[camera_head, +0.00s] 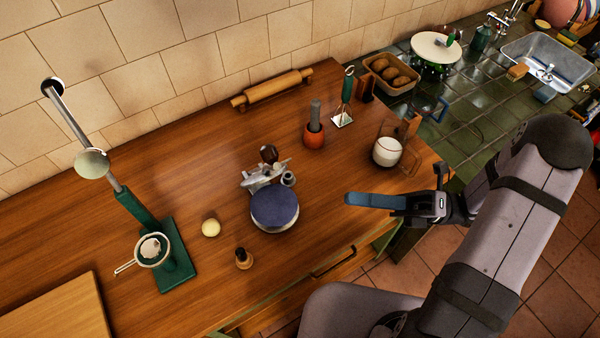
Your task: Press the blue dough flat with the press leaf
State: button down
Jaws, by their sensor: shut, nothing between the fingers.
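A dark blue round disc (274,204) lies on a pale round base on the wooden counter. I cannot tell whether it is flattened dough or part of a press. Silver metal parts and a dark knob (268,153) stand just behind it. A green stand (175,262) at the left carries a long raised lever arm with a pale round plate (92,163); I cannot tell if this plate is the press leaf. My gripper (348,199), with blue fingers, is shut and empty, to the right of the blue disc and apart from it.
A pale ball (211,228) and a small wooden-topped item (243,259) are near the disc. A strainer (152,250) is by the green stand. A red-based pestle-like item (314,132) and a glass jug (388,150) stand behind my gripper. A rolling pin (272,89) lies at the wall.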

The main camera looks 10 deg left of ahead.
jog(key=p, duration=0.5)
send_near(266, 159)
jog(key=s+f, duration=0.1)
jog(key=s, duration=0.4)
jog(key=shift+w+a+r+p, duration=0.25)
jog(key=shift+w+a, duration=0.25)
jog(key=shift+a, duration=0.25)
jog(key=shift+w+a+r+p, duration=0.2)
jog(key=shift+w+a+p, duration=0.25)
jog(key=shift+a, duration=0.35)
jog(key=shift+w, duration=0.1)
